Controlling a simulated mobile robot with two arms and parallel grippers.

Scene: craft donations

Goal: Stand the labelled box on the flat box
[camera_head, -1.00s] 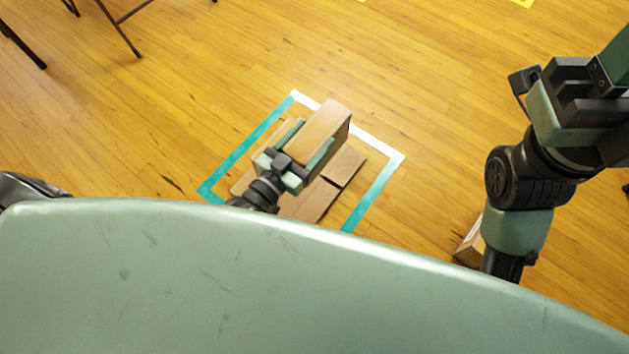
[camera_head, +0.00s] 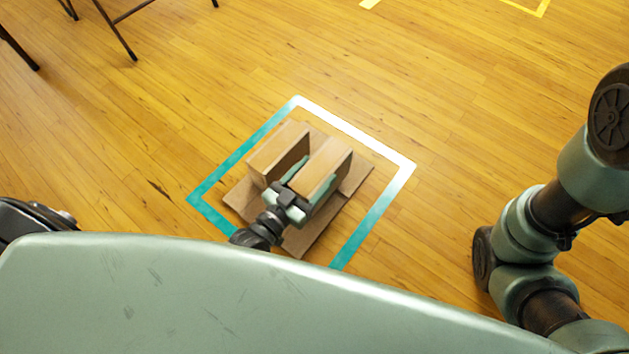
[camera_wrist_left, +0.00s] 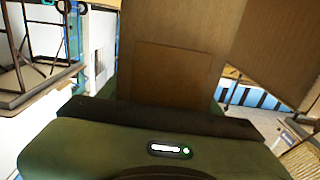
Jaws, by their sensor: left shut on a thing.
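My left gripper (camera_head: 308,182) is shut on a brown cardboard box (camera_head: 324,163), one finger along each side. The held box is upright over the flat box (camera_head: 312,236); I cannot tell whether it touches it. A second brown box (camera_head: 277,151) stands on the flat box just to its left, with a narrow gap between. No label is readable in the head view. In the left wrist view, cardboard (camera_wrist_left: 175,45) fills the upper middle, with a darker square patch on it. Of my right arm only links show; its gripper is out of view.
A teal and white tape outline (camera_head: 365,140) on the wooden floor surrounds the flat box. Dark metal furniture legs (camera_head: 118,32) stand at the upper left.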

